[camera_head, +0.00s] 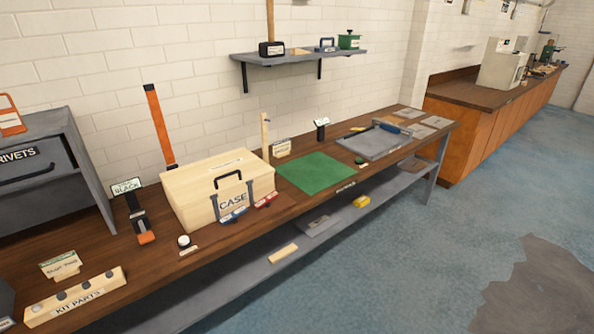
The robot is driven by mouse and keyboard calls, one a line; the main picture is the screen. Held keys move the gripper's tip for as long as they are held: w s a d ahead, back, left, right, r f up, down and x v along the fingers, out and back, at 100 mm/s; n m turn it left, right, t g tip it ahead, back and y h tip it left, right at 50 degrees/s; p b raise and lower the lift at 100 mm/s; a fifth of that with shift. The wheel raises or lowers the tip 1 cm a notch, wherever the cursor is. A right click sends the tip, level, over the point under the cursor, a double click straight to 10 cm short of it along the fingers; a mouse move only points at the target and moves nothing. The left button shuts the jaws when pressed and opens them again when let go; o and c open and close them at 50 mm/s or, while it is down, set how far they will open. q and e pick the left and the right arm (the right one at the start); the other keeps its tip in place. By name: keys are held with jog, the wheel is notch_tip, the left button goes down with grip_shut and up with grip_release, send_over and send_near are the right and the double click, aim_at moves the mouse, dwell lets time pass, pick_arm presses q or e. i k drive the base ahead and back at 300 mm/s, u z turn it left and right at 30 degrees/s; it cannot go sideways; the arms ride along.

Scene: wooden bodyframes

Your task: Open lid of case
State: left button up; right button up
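The wooden case (203,188) stands on the brown workbench left of the picture's middle. It is pale wood with "CASE" written on its front. Its lid (225,163) lies flat on top and looks closed. A dark handle (229,179) and dark latch fittings show on the front. Neither of my grippers shows in the head view.
A grey RIVETS cabinet (50,165) stands left of the case. A black and orange tool (137,215) and a small white-topped knob (184,241) are close to it. A green mat (314,173) lies to its right. A shelf (300,57) hangs above.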

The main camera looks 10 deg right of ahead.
aim_at(192, 184)
jog(key=z, duration=0.3)
jog(key=i, duration=0.9)
jog(key=u, duration=1.95)
